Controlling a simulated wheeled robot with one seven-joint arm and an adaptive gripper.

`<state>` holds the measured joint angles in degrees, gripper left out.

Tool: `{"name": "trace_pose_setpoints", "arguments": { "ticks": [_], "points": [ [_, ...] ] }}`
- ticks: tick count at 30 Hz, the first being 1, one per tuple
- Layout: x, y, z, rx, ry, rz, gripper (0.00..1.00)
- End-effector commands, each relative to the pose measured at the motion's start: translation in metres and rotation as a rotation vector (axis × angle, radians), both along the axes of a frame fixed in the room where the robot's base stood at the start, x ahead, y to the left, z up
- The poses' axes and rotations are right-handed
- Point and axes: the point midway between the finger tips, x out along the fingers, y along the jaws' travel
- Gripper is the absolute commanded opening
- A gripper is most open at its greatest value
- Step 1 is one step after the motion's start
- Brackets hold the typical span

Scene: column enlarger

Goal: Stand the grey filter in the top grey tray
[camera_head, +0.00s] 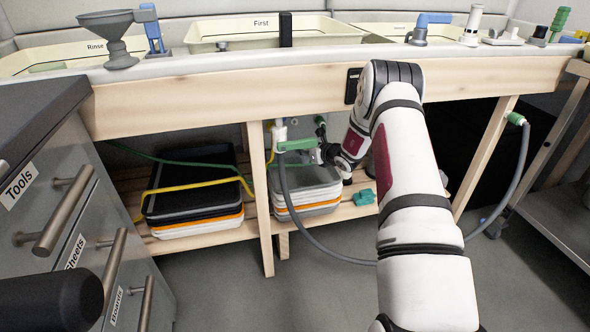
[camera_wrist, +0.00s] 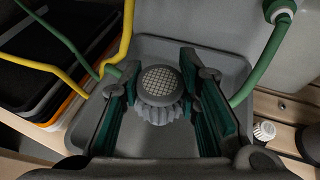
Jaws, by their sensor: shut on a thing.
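The grey filter (camera_wrist: 160,85), a round knobbed piece with a mesh top and ribbed side, sits between the fingertips of my gripper (camera_wrist: 161,78) in the wrist view. My gripper is shut on it. The top grey tray (camera_wrist: 226,64) lies beneath and around them in that view. In the head view the grey tray (camera_head: 302,178) tops a stack on the low shelf, with my gripper (camera_head: 322,154) over it. The filter cannot be made out there. I cannot tell whether the filter's underside touches the tray floor.
Beside it stands a stack of black trays (camera_head: 190,185) with a yellow hose (camera_head: 195,187) across it. A green hose (camera_wrist: 262,66) and a grey hose (camera_head: 300,222) hang close by. The wooden bench front (camera_head: 220,95) is above, and a wooden leg (camera_head: 260,200) stands between the stacks.

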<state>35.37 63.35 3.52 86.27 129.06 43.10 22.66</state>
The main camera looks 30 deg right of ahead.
Motion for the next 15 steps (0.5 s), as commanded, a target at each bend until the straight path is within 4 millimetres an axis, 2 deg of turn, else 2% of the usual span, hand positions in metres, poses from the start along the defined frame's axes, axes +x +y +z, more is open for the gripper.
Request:
{"name": "trace_pose_setpoints", "arguments": {
  "ticks": [5,12,15],
  "points": [
    [0.003,-0.006,-0.013,0.000,0.001,-0.018,0.00],
    [0.002,-0.005,-0.056,-0.001,0.001,-0.017,0.00],
    [0.002,-0.006,-0.066,-0.002,0.001,-0.017,0.00]
  ]
}}
